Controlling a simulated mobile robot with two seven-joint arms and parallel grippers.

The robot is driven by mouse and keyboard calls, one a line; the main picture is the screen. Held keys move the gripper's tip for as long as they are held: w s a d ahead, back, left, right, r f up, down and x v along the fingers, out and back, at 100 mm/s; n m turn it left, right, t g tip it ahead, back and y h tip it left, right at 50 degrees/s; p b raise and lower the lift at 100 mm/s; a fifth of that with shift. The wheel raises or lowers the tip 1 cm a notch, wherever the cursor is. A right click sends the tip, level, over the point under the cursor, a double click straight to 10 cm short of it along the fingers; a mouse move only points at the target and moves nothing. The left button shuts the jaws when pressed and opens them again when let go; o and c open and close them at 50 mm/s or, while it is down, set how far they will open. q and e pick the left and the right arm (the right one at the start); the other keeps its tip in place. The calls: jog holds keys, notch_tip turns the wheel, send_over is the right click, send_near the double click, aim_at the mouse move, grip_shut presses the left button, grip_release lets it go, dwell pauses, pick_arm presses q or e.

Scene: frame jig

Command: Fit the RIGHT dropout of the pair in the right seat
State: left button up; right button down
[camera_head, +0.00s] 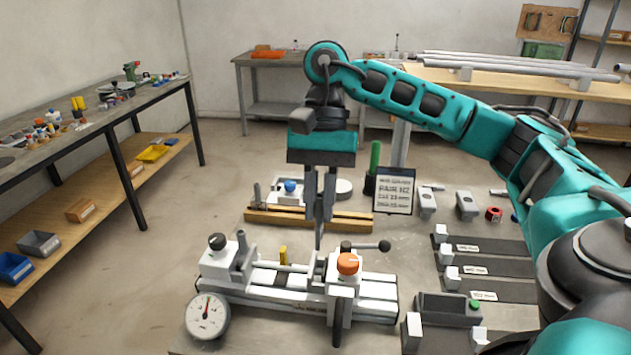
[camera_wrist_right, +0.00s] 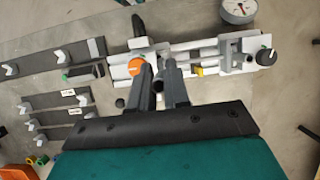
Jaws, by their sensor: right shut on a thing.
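The jig (camera_head: 265,288) is a white and grey rail fixture on the bench, with a black knob at its left end and an orange knob (camera_head: 347,263) at its right. My right gripper (camera_head: 321,218) points down above the jig's right block, just left of the orange knob. It is shut on a thin dark grey piece, apparently the right dropout (camera_head: 319,238), whose lower edge is close to the right seat. Whether it touches the seat cannot be told. In the right wrist view, the fingers (camera_wrist_right: 156,75) hide most of the piece and seat. My left gripper is not in view.
A dial gauge (camera_head: 207,315) hangs at the jig's front left. A black lever (camera_head: 372,246) sticks out behind the orange knob. A placard (camera_head: 395,190) stands behind, and dark label racks (camera_head: 485,247) lie to the right. A wooden bar (camera_head: 270,217) lies behind the jig.

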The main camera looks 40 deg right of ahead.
aim_at(319, 220)
jog(key=shift+f+b, duration=0.35)
jog(key=shift+f, duration=0.6)
notch_tip(319, 220, down, 2)
jog(key=shift+f+b, duration=0.1)
jog(key=shift+b, duration=0.55)
jog(key=shift+f+b, duration=1.05)
jog(key=shift+f, duration=0.75)
jog(key=shift+f+b, duration=0.35)
jog(key=shift+b, duration=0.1)
jog(key=c, duration=1)
grip_release()
jog(key=shift+w+r, duration=0.1)
